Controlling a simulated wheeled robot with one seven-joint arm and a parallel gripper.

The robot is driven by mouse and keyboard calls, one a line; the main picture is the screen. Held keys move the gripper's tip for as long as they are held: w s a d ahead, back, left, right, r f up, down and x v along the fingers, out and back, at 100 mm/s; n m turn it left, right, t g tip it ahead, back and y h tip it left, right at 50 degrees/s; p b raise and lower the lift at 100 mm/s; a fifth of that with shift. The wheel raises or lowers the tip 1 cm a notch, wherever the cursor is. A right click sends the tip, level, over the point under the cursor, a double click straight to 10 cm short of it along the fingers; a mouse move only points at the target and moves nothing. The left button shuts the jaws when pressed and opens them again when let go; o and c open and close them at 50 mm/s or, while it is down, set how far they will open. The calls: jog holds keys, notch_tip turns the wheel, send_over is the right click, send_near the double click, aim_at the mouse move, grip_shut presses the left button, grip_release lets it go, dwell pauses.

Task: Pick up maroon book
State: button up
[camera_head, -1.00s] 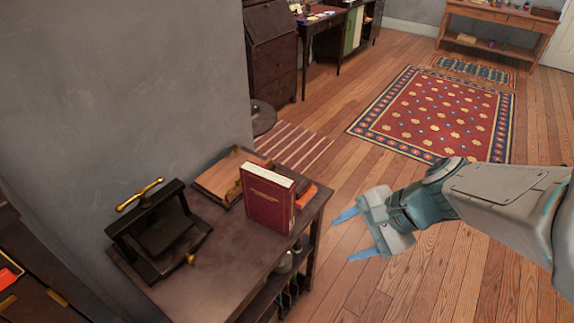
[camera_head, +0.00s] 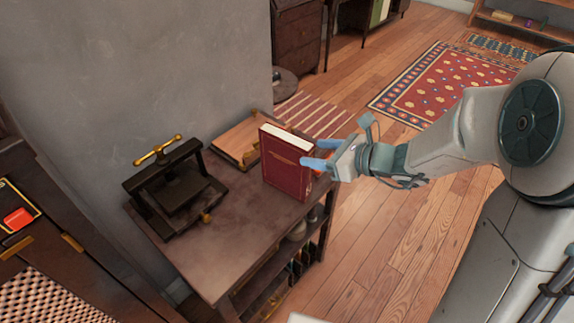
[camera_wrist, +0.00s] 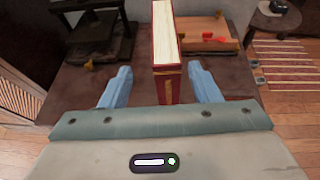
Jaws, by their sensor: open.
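The maroon book (camera_head: 287,167) stands upright on the dark wooden table (camera_head: 215,268), its cream page edges facing up. My gripper (camera_head: 316,147) is open at the book's right side, with its blue fingers pointing left toward it. In the wrist view the maroon book (camera_wrist: 167,55) stands ahead, between the lines of the two open blue fingers of my gripper (camera_wrist: 160,85). The left finger is farther from the book than the right one. The jaws are not closed on it. Part of the book's right edge is hidden by a finger in the head view.
A black press with a brass handle (camera_head: 174,183) stands left of the book. A grey wall borders the table's back left. Open floor lies to the right.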

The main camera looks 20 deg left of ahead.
aim_at(299, 149)
jog(key=shift+w+f+x, duration=0.1)
jog(key=shift+w+x, duration=0.05)
jog(key=shift+x, duration=1.55)
jog(key=shift+w+f+x, duration=0.1)
jog(key=shift+w+x, duration=0.05)
jog(key=shift+x, duration=1.5)
jog(key=shift+d, duration=0.2)
grip_shut()
jog(key=shift+r, duration=0.1)
